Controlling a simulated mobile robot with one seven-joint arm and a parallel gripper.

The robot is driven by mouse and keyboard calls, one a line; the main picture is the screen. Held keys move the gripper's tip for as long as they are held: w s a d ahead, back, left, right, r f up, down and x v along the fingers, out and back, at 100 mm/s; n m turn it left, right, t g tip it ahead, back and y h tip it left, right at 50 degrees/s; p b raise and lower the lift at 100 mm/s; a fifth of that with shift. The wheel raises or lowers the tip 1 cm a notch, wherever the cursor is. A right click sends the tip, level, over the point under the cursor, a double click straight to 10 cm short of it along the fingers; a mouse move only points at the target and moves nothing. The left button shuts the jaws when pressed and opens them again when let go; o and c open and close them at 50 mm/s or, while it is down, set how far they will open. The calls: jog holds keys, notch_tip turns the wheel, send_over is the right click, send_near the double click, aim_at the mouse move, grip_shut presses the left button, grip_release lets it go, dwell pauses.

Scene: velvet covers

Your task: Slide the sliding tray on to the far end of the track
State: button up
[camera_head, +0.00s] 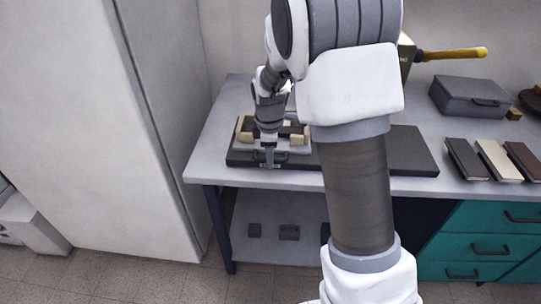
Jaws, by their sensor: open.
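The sliding tray (299,140) is a light grey and tan piece on the left part of a long dark track (410,150) on the workbench. Tan blocks show at its left and right sides. My gripper (269,159) points down at the front side of the tray, in front of its middle. The fingers look small and I cannot tell whether they touch the tray. My gripper is open. My wrist hides the tray's middle, and my forearm covers part of the track to the right.
The grey workbench (220,125) has a dark grey case (470,97) at the back right. Dark and cream flat blocks (499,160) lie right of the track. A yellow-handled tool (452,54) is behind. A tall white cabinet (75,120) stands on the left.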

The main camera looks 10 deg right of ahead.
jog(key=shift+c, duration=0.2)
grip_shut()
dwell(1.3)
